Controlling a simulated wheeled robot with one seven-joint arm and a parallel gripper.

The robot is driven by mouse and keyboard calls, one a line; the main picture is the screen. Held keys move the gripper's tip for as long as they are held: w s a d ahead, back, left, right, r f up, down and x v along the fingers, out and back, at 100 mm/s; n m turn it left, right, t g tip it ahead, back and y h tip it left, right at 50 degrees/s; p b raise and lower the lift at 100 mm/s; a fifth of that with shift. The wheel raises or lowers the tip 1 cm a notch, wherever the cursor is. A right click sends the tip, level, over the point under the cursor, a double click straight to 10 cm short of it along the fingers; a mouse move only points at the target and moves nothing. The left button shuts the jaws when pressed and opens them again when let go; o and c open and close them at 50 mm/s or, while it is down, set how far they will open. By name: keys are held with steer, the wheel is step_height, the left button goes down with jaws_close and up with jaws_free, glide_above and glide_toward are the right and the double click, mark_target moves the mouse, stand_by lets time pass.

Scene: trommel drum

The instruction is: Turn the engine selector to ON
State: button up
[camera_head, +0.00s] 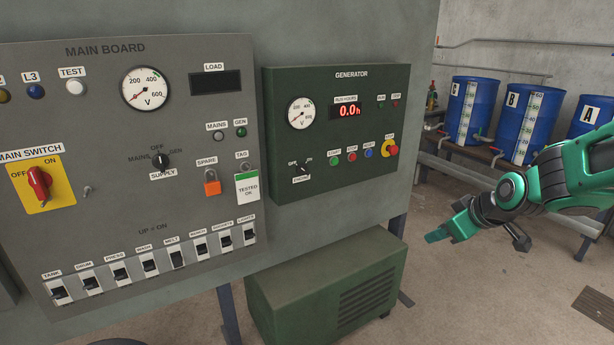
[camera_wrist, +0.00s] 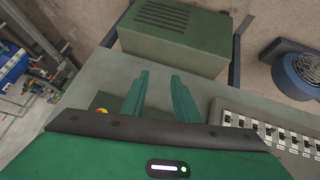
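The engine selector (camera_head: 305,169) is a small black knob at the lower left of the green generator panel (camera_head: 340,185), with small markings above it and a label below. It is too small to tell which way it points. My gripper (camera_head: 438,236) is in the air to the right of and below the panel, well apart from the selector. In the wrist view my gripper (camera_wrist: 160,75) shows two green fingers spread apart with nothing between them. The selector cannot be made out in the wrist view.
The panel also carries buttons and a red stop button on yellow (camera_head: 391,149). The grey main board (camera_head: 110,220) with switches is to the left. A green housing (camera_head: 330,285) stands below. Blue barrels (camera_head: 472,105) stand at the right, behind my arm.

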steer(key=w+a+r+n+t+y, duration=0.1)
steer(key=w+a+n+t+y, duration=0.3)
steer(key=w+a, duration=0.9)
steer(key=n+t+y, duration=0.3)
steer(key=n+y, duration=0.1)
steer(key=n, duration=0.1)
glide_toward(304, 170)
steer(key=x, duration=0.8)
steer(key=shift+f, duration=0.1)
jaws_close()
